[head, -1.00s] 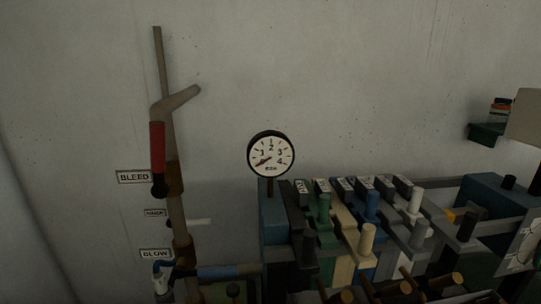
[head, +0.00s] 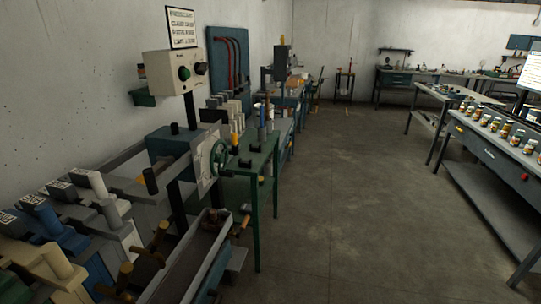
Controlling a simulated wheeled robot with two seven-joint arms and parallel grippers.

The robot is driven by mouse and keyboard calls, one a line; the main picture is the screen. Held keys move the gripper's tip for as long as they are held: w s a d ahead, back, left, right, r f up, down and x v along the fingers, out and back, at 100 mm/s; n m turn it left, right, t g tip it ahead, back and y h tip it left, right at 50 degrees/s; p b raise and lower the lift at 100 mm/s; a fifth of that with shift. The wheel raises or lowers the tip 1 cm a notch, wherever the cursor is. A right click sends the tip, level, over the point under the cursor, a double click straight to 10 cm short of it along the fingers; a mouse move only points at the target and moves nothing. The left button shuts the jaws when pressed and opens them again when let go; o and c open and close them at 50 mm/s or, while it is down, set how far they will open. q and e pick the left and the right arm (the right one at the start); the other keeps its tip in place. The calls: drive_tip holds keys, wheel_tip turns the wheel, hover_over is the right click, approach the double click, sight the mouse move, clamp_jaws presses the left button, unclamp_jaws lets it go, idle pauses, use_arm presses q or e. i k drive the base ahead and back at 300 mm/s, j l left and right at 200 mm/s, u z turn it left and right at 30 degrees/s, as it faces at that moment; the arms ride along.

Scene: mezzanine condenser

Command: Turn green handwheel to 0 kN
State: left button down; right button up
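The dial's markings are too small to read. The wheel is seen nearly edge-on. A teal block (head: 170,143) sits behind it to the left. The round pressure gauge is out of view now. Neither of my grippers shows in the head view.
A grey trough (head: 195,255) runs along the machine's front, with wooden handles (head: 150,262) beside it. A green table (head: 262,155) with bottles stands beyond the wheel. A control box (head: 174,72) is above. The floor (head: 350,200) is clear; a bench (head: 500,150) with jars stands right.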

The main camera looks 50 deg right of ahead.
sight(215, 158)
drive_tip(key=z, duration=1.1)
drive_tip(key=i+l, duration=0.35)
drive_tip(key=i+l+u, duration=0.15)
drive_tip(key=i+l, duration=0.45)
drive_tip(key=l, duration=0.2)
drive_tip(key=i+l+u, duration=0.15)
drive_tip(key=i+l, duration=0.5)
drive_tip(key=l, duration=0.15)
drive_tip(key=i+l+u, duration=0.15)
drive_tip(key=l, duration=0.3)
drive_tip(key=i, duration=0.1)
